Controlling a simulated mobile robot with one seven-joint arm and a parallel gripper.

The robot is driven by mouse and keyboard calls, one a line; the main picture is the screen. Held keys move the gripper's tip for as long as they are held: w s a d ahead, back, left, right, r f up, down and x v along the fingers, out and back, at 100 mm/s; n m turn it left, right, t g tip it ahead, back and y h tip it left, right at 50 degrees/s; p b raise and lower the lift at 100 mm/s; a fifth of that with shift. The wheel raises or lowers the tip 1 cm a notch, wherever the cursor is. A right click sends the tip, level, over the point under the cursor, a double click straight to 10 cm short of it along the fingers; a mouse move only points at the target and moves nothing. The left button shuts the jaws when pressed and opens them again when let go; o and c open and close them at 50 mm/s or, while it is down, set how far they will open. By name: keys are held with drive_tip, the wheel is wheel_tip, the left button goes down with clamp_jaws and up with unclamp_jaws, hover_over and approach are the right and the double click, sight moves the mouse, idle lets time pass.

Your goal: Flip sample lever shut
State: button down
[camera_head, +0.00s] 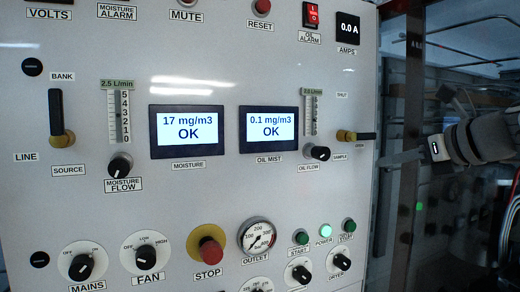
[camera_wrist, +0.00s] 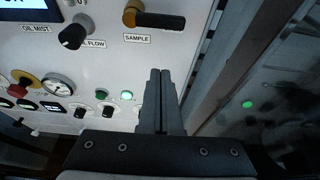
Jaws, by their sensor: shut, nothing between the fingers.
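The sample lever (camera_head: 365,136) has a brass pivot and a black handle. It lies horizontal, pointing right, at the right side of the panel in the head view. A SHUT label (camera_head: 343,94) is above it, and a SAMPLE label (camera_head: 341,156) is just below. In the wrist view the lever (camera_wrist: 160,20) is at the top, with its handle to the right. My gripper (camera_head: 380,161) is at the panel's right edge, just below and right of the handle. Its fingers (camera_wrist: 159,72) are shut and empty. They appear apart from the handle.
The oil flow knob (camera_head: 318,153) is left of the lever. Start and stop buttons and a lit green power lamp (camera_head: 325,231) are below. A dark frame and glass pane (camera_head: 405,220) border the panel's right. The panel face between lever and buttons is clear.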

sight(370, 139)
drive_tip(key=shift+w+a+r+p, duration=0.3)
drive_tip(key=shift+w+r, duration=0.1)
drive_tip(key=shift+w, duration=0.3)
drive_tip(key=shift+w+a+r+p, duration=0.15)
drive_tip(key=shift+w+r+p, duration=0.25)
drive_tip(key=shift+w, duration=0.25)
drive_tip(key=shift+w+a+r+p, duration=0.25)
drive_tip(key=shift+w+r, duration=0.2)
drive_tip(key=shift+w, duration=0.25)
drive_tip(key=shift+r+n+h, duration=0.3)
drive_tip(key=shift+r+n, duration=0.1)
drive_tip(key=shift+n, duration=0.3)
drive_tip(key=shift+r+n+t+h+b, duration=0.3)
drive_tip(key=shift+r+n+h+b, duration=0.15)
drive_tip(key=shift+n, duration=0.35)
drive_tip(key=a+r+n+t+h+b, duration=0.1)
drive_tip(key=n+b, duration=0.2)
drive_tip(key=r+n+t+h+b, duration=0.1)
drive_tip(key=n+b, duration=0.2)
drive_tip(key=s+a+r+n+t+h+b, duration=0.1)
drive_tip(key=r+n+b, duration=0.1)
drive_tip(key=n+b, duration=0.1)
drive_tip(key=shift+a+n+t+b, duration=0.3)
drive_tip(key=shift+n+b, duration=0.05)
drive_tip(key=shift+n, duration=0.25)
